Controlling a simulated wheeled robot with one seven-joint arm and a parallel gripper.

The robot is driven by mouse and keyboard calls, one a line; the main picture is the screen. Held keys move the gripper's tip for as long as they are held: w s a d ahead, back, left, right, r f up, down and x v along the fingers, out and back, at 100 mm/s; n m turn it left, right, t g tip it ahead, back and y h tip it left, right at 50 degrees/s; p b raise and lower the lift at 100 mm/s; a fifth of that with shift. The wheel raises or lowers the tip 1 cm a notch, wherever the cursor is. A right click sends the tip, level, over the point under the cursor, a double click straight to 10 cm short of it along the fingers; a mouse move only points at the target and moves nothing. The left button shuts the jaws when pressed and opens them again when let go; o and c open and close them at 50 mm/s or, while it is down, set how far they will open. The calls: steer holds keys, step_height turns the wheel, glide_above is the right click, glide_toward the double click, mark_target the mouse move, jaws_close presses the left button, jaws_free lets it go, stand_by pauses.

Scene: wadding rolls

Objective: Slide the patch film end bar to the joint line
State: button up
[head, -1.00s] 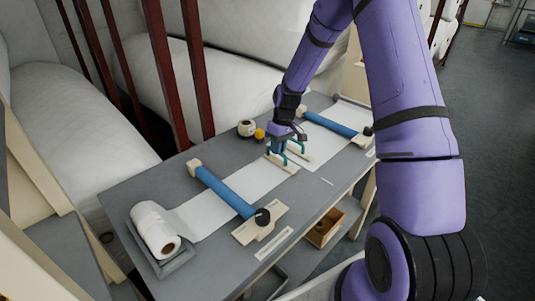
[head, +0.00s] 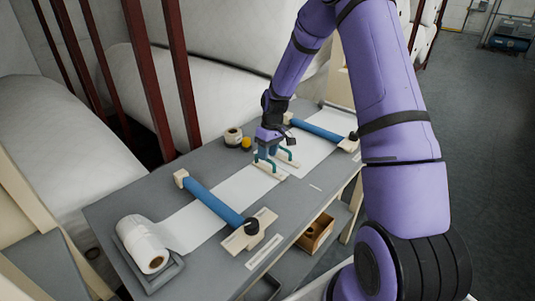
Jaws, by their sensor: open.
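Two pale end bars with teal handles lie near the middle of the grey bench in the head view. The left end bar (head: 270,171) is at the end of the white film (head: 207,209) running from the left roll. The right end bar (head: 287,160) is at the end of the other film (head: 310,149). They lie close together with a narrow gap. I cannot tell which is the patch film's. My gripper (head: 269,152) is open and points down over the left bar's handle. Its fingertips are small, and contact is unclear. The joint line cannot be made out.
A blue roller (head: 214,199) crosses the left film, and another blue roller (head: 318,130) crosses the right one. A white roll (head: 141,243) sits in a grey tray at the left. A tape roll (head: 233,136) and a yellow item (head: 247,143) stand behind my gripper.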

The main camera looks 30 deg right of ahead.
step_height(320, 180, up, 10)
steer(key=d, duration=0.2)
steer(key=shift+w, duration=0.3)
stand_by(0.3)
steer(key=s+a+r+m+t+h, duration=0.1)
steer(key=s+a+r, duration=0.3)
steer(key=s+r, duration=0.4)
steer(key=s+a+r+t+h, duration=0.1)
steer(key=s+a+r, duration=0.2)
steer(key=s+r, duration=0.55)
steer(key=s+a+r+m+t, duration=0.1)
steer(key=s+r+t, duration=0.1)
steer(key=s, duration=0.7)
steer(key=s+a+r+m+t, duration=0.1)
steer(key=s+a+r, duration=0.1)
steer(key=s+r, duration=0.3)
steer(key=s, duration=0.4)
steer(key=shift+a+r+m+t, duration=0.15)
steer(key=shift+a+m+t, duration=0.15)
steer(key=shift+t, duration=0.1)
